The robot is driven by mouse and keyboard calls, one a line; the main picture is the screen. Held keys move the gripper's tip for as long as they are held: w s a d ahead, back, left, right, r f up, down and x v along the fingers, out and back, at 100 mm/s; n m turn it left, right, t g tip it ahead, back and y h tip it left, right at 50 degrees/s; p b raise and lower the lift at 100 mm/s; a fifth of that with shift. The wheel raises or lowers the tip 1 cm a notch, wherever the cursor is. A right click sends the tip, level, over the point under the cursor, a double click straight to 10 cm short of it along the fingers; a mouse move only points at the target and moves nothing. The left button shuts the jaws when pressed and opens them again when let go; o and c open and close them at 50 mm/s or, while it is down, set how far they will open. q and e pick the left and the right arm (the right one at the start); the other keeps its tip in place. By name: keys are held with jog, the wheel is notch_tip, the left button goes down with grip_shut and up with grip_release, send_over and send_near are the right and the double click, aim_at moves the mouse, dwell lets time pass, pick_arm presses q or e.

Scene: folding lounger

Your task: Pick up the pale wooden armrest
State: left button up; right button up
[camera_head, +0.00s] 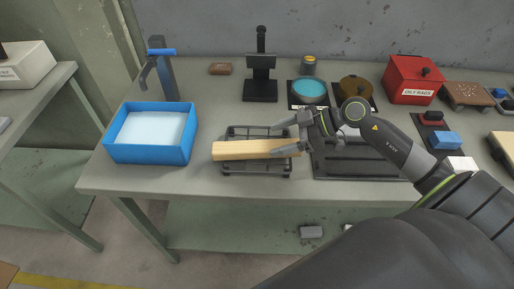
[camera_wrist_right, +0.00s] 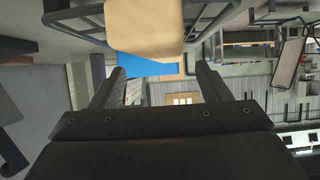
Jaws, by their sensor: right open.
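The pale wooden armrest (camera_head: 240,149) lies lengthwise across a dark metal rack (camera_head: 257,169) near the front of the table. My right gripper (camera_head: 287,137) is at the armrest's right end, its fingers apart, one toward the back and one toward the front. In the right wrist view the armrest's end (camera_wrist_right: 145,28) shows at the top, beyond the two open fingers (camera_wrist_right: 158,85). I cannot tell whether a finger touches it. My left gripper is not in view.
A blue bin (camera_head: 150,151) stands left of the rack. A dark tray (camera_head: 355,163) lies under my right arm. Behind stand a black stand (camera_head: 261,87), a teal-topped bowl (camera_head: 310,90) and a red box (camera_head: 412,82). Bare tabletop (camera_head: 215,110) lies behind the rack.

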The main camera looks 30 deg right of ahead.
aim_at(258, 146)
jog(key=shift+w+a+f+p, duration=0.15)
jog(key=shift+w+a+f, duration=0.05)
jog(key=shift+a, duration=0.4)
jog(key=shift+w+a+f+p, duration=0.1)
jog(key=shift+w+a+f, duration=0.15)
jog(key=shift+a, duration=0.3)
jog(key=shift+w+a+f+p, duration=0.15)
jog(key=shift+w+a+f, duration=0.05)
jog(key=shift+a, duration=0.4)
jog(key=shift+w+a+f, duration=0.3)
jog(key=shift+a+f, duration=0.1)
jog(key=shift+a, duration=0.1)
jog(key=c, duration=1.2)
